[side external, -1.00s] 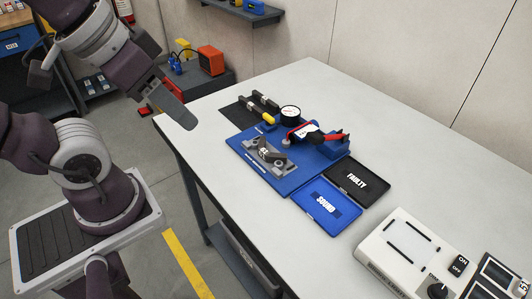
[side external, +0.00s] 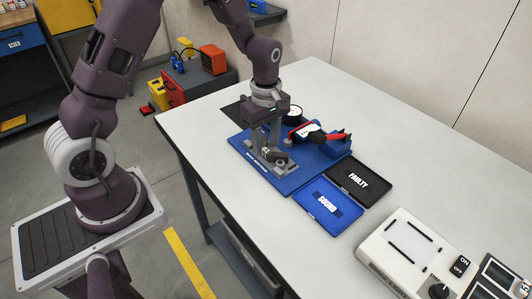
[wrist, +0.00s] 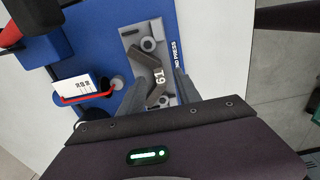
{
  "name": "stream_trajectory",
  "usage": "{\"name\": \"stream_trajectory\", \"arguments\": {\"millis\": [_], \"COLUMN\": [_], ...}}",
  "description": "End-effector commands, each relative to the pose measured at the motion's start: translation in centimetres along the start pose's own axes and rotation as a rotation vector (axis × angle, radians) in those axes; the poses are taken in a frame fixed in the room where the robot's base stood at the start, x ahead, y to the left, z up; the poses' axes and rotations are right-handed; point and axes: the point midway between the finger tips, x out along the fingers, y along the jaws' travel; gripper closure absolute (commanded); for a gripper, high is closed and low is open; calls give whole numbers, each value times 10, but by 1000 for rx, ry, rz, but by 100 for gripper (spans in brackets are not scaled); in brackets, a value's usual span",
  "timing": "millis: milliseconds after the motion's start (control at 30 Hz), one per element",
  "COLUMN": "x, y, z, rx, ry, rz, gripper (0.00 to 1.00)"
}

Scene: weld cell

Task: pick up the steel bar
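A dark, bent steel bar marked 61 (wrist: 145,63) lies on a light grey fixture plate (wrist: 133,34) in the wrist view. In the side view the bar (side external: 277,154) is partly hidden by my gripper (side external: 268,140). The plate (side external: 284,168) sits on a blue base (side external: 247,151). My gripper (wrist: 160,82) is open, its fingers pointing down toward the bar, one on each side in the wrist view. I cannot tell whether the fingertips are down level with the bar.
A blue SOUND tray (side external: 334,188) and a black FAULTY tray (side external: 373,170) lie to the right. A white switch box (side external: 390,270) is at front right.

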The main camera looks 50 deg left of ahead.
Motion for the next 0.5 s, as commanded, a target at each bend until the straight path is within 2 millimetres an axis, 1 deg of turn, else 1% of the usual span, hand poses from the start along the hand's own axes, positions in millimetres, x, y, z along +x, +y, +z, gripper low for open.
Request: {"name": "stream_trajectory", "arguments": {"millis": [33,100,333,467,500], "x": [8,16,18,18,18], "y": [0,0,0,0,0], "z": [0,0,0,0,0], "rx": [-1,-1,1,1,1], "ry": [0,0,0,0,0], "rz": [-3,-1,1,1,1], "gripper": [60,60,60,86,93]}}
